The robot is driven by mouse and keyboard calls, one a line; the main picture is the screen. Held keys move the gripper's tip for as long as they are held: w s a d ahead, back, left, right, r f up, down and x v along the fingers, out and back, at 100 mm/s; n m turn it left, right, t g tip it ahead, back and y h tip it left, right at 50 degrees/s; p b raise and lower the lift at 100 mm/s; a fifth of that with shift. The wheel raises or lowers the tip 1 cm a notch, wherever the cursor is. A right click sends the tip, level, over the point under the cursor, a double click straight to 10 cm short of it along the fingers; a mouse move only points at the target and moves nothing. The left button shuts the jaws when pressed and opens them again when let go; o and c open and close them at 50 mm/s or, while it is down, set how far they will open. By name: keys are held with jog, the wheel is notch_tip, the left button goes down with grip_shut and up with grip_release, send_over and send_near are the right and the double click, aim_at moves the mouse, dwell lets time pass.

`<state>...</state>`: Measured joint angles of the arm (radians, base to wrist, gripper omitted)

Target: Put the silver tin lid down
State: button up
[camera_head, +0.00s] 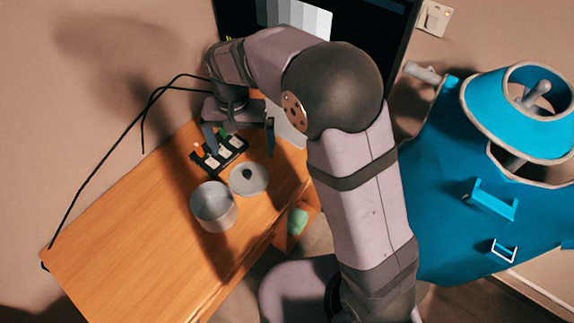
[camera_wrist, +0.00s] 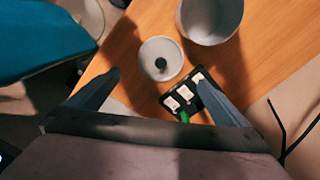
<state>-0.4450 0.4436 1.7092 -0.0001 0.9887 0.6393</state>
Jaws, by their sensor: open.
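The silver tin lid (camera_head: 248,180) is a round disc with a dark knob, lying flat on the wooden table beside the open silver tin (camera_head: 214,207). In the wrist view the lid (camera_wrist: 161,59) lies ahead of the fingertips, next to the tin (camera_wrist: 210,20). My gripper (camera_head: 240,138) is above the table, behind the lid in the head view. In the wrist view its two fingers (camera_wrist: 158,80) are spread wide with nothing between them. The lid is apart from both fingers.
A black tray (camera_head: 219,153) with several small white items sits beside the lid, under one finger; it also shows in the wrist view (camera_wrist: 186,97). A dark screen (camera_head: 395,30) stands behind the table. The table's near left part (camera_head: 130,245) is clear.

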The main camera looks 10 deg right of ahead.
jog(key=s+d+f+n, duration=0.2)
jog(key=s+d, duration=1.5)
jog(key=d, duration=0.1)
jog(key=shift+d, duration=0.35)
jog(key=shift+a, duration=0.15)
